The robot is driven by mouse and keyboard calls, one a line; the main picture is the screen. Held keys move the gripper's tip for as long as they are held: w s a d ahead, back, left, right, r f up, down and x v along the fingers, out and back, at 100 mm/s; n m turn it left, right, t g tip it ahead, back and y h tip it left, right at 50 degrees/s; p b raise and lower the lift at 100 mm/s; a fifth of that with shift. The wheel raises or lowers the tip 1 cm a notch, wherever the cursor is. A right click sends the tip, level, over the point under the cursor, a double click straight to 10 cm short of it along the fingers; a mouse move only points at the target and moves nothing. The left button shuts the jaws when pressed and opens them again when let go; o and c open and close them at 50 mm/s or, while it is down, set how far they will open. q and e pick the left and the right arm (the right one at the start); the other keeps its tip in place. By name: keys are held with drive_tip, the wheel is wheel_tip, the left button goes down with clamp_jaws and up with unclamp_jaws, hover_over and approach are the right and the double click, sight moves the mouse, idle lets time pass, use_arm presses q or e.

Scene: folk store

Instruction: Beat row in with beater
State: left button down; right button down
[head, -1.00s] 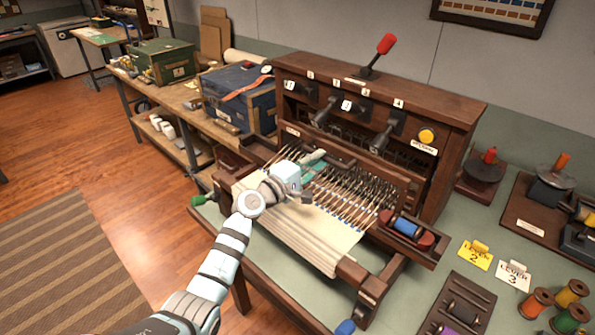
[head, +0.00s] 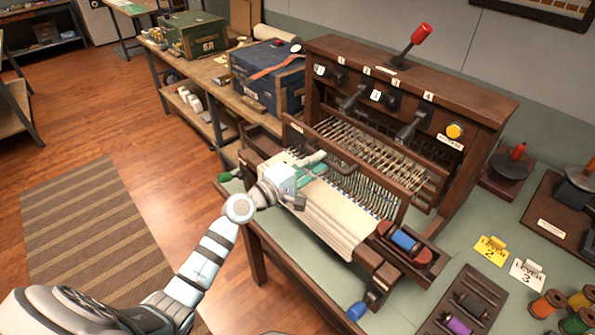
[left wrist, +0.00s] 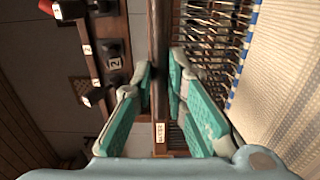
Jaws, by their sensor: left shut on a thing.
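The beater (head: 382,180) is a dark wooden bar with a comb of thin wires under it, across the loom. It stands close to the edge of the pale woven cloth (head: 325,220). My left gripper (head: 316,163) is at the beater's left half, with its green fingers on either side of the bar. In the left wrist view the brown beater bar (left wrist: 158,50) runs between the fingertips (left wrist: 160,75), and the gripper is shut on it. The gripper hides part of the bar and cloth. My right gripper is not in view.
The loom's upright frame (head: 440,85) carries levers, a red-topped handle (head: 420,38) and a yellow button (head: 454,131). A blue shuttle bobbin (head: 404,240) lies at the right. Lever cards (head: 490,250) and thread spools (head: 548,303) stand farther right. A blue chest (head: 270,78) is behind left.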

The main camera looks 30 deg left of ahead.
use_arm(q)
drive_tip(key=v, duration=0.6)
idle(0.7)
drive_tip(key=c, duration=1.2)
unclamp_jaws()
drive_tip(key=shift+s, duration=0.1)
drive_tip(key=b+v, duration=0.2)
drive_tip(key=v, duration=0.6)
